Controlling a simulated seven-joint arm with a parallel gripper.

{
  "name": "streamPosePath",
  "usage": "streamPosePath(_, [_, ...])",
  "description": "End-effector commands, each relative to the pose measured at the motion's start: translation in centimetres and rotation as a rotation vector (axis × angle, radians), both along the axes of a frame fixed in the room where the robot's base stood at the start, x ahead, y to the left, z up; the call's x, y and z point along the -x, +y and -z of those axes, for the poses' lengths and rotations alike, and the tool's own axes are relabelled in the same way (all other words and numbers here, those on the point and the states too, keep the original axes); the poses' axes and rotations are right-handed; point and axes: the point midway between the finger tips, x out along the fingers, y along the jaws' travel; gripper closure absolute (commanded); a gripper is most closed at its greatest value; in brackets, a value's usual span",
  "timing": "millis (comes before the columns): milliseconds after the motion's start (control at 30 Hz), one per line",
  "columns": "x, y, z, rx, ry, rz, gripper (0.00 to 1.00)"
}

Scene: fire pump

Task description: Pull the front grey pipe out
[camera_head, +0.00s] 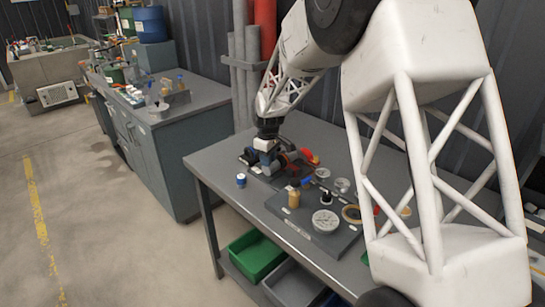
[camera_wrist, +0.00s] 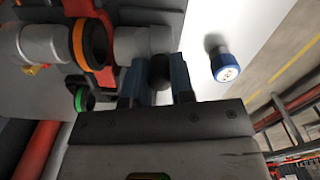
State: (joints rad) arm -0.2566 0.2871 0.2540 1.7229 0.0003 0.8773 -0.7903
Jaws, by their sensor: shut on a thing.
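In the wrist view, my gripper (camera_wrist: 156,78) has its two blue-dark fingers closed around the dark rounded end of a short grey pipe (camera_wrist: 132,44). This pipe meets the red pump body (camera_wrist: 104,22) beside an orange ring (camera_wrist: 78,42). How far it sits in the body cannot be told. Another grey pipe piece (camera_wrist: 40,44) lies beyond the ring. In the head view, my gripper (camera_head: 268,146) is at the small red and blue pump (camera_head: 292,160) on the table; the fingers and the held pipe are too small to make out there.
A blue-capped part (camera_wrist: 226,67) stands apart on the table near my gripper. A dark board (camera_head: 320,236) with a bottle (camera_head: 293,197), discs and rings lies to the pump's right. The table's (camera_head: 222,166) left end is mostly clear. Green and grey bins (camera_head: 257,255) are below.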

Motion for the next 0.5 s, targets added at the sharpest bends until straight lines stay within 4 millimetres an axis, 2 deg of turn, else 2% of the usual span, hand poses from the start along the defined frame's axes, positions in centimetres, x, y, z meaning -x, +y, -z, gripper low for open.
streamPosePath(100, [0.92,1.01,-0.08,0.000,-0.001,-0.001,1.00])
streamPosePath(433, [1.30,1.35,-0.04,-0.001,0.002,-0.001,1.00])
streamPosePath(467, [1.32,1.36,-0.04,0.000,0.002,-0.001,0.73])
streamPosePath(500, [1.31,1.36,-0.05,-0.001,0.002,-0.001,0.67])
